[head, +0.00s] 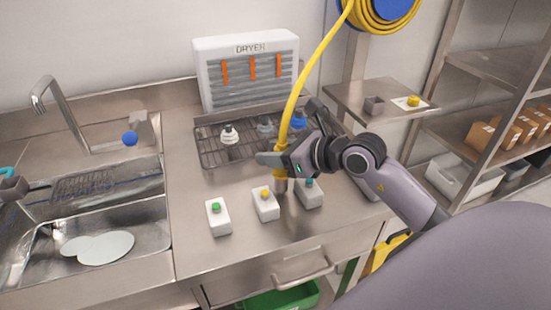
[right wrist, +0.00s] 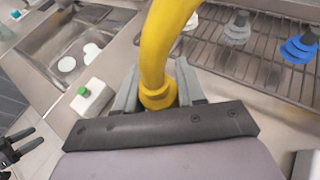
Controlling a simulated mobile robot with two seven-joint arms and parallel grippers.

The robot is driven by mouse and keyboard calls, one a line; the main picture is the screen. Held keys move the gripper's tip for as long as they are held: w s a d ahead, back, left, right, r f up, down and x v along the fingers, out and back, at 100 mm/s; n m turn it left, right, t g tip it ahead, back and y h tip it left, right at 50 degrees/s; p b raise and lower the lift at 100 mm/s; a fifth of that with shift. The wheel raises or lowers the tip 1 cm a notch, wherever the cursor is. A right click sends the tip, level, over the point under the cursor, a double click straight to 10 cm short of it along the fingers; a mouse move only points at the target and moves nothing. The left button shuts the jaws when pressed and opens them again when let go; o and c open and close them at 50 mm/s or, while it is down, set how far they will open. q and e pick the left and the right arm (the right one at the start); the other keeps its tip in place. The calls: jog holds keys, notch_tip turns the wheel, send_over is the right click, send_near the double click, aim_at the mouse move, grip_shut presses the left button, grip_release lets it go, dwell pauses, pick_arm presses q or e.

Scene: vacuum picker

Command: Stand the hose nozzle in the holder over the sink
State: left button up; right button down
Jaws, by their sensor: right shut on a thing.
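My right gripper (head: 273,160) is shut on the yellow hose nozzle (head: 279,172), above the counter. The yellow hose rises from it, and a grey tip points down below the jaws, roughly upright. The right wrist view shows the nozzle's yellow collar (right wrist: 158,97) between the fingers. A grey metal bracket (head: 146,126) with a blue ball (head: 130,138) stands at the sink's back right edge; it looks like the holder, but its shape is unclear. The sink (head: 150,215) is left of the gripper. My left gripper (right wrist: 28,140) is empty, its fingers apart.
White boxes with green (head: 217,217), yellow (head: 265,204) and teal (head: 309,194) buttons stand near the nozzle. Behind are a wire rack (head: 210,150) with suction cups and the dryer (head: 247,68). The faucet (head: 58,100) arches over the sink. Bare counter lies between rack and sink.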

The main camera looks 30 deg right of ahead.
pick_arm(q)
jog(key=shift+r+p, duration=0.3)
jog(key=shift+r, duration=0.05)
pick_arm(e)
notch_tip(320, 180, up, 19)
pick_arm(q)
jog(key=shift+s, duration=0.1)
pick_arm(e)
jog(key=shift+s, duration=0.1)
